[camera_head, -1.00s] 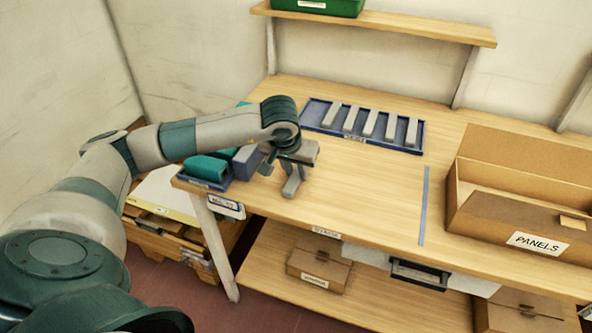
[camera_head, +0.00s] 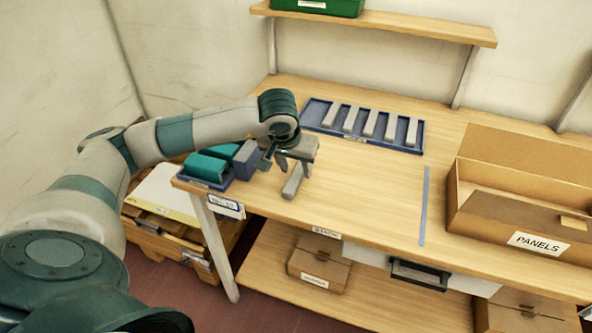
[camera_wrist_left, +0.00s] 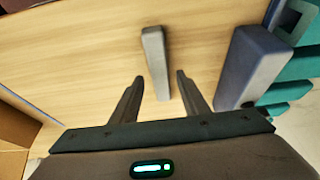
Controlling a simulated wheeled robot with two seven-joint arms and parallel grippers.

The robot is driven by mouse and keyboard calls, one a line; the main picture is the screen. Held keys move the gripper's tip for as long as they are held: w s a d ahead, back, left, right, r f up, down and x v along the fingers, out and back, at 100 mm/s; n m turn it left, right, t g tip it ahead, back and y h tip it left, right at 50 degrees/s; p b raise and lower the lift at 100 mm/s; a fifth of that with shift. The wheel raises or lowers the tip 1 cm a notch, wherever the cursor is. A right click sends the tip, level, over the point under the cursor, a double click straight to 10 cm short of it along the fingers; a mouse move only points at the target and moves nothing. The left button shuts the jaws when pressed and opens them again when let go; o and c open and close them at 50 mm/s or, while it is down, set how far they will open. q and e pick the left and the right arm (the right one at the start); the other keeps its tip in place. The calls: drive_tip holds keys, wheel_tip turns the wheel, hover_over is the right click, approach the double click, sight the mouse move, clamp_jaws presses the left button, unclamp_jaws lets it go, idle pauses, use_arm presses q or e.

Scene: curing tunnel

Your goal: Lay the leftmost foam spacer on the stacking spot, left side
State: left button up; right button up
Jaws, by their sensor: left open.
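A light grey foam spacer (camera_head: 293,182) lies on the bench top near its front edge, left of middle. In the left wrist view the spacer (camera_wrist_left: 154,55) lies on bare wood, its near end between my finger lines. My left gripper (camera_head: 284,163) is over the spacer's far end, fingers spread. In the wrist view the open fingers (camera_wrist_left: 160,76) show a gap on both sides of the spacer. Several similar spacers (camera_head: 370,124) lie in a row in a blue tray (camera_head: 421,139) at the back. No separate marking for the stacking spot is clear. My right gripper is not in view.
A blue strip (camera_head: 425,205) crosses the bench; an open carton labelled PANELS (camera_head: 470,208) stands at right. The bench middle is clear.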

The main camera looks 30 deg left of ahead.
sight(293, 181)
use_arm(q)
drive_tip(key=b+v, duration=0.1)
drive_tip(key=v, duration=0.4)
drive_tip(key=shift+b+v, duration=0.6)
drive_tip(key=shift+v, duration=2.1)
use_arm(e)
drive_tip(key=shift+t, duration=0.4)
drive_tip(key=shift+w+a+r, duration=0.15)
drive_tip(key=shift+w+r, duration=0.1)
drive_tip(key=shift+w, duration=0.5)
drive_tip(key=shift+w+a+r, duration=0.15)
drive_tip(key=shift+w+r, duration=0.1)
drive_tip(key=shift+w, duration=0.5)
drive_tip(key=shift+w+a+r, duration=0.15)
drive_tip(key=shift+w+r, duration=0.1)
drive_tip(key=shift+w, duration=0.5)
use_arm(q)
drive_tip(key=shift+s, duration=0.15)
